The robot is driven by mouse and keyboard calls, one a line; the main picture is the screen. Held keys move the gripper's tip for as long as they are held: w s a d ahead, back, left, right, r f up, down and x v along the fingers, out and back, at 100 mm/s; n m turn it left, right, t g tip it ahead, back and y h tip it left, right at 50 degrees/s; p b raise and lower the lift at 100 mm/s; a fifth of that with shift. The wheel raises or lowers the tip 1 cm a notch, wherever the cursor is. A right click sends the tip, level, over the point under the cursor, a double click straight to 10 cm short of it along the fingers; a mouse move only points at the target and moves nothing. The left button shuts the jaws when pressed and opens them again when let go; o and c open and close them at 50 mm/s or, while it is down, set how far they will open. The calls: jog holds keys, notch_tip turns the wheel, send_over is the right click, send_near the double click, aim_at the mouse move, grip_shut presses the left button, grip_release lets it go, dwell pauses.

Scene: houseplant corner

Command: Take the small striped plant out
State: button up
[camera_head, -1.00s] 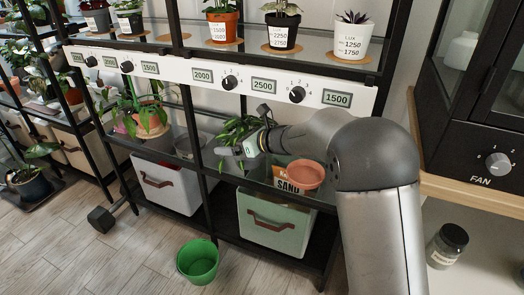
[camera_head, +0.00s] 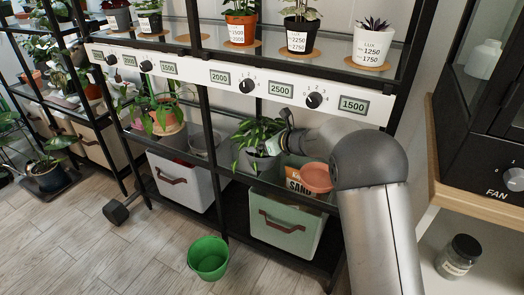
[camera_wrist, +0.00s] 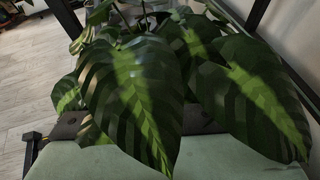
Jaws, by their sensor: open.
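A small plant (camera_head: 256,134) with green leaves stands in a grey pot (camera_head: 258,163) on the middle shelf. In the wrist view its striped leaves (camera_wrist: 135,95), dark with lighter green bands, fill most of the picture and hide the pot. My gripper (camera_head: 272,145) is just right of the plant, at leaf height, with its fingertips partly hidden by leaves. In the wrist view my open gripper (camera_wrist: 138,122) shows its dark fingers apart, with leaves hanging over and between them. I cannot tell whether the leaves touch the fingers.
A terracotta dish (camera_head: 316,178) and a sand bag (camera_head: 298,180) are right of the plant, below my arm. A dial panel (camera_head: 250,85) runs above. Black shelf posts (camera_head: 208,125) stand to the left. A green bucket (camera_head: 208,258) is on the floor.

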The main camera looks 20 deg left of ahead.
jog(key=c, duration=1.2)
jog(key=shift+r, duration=0.1)
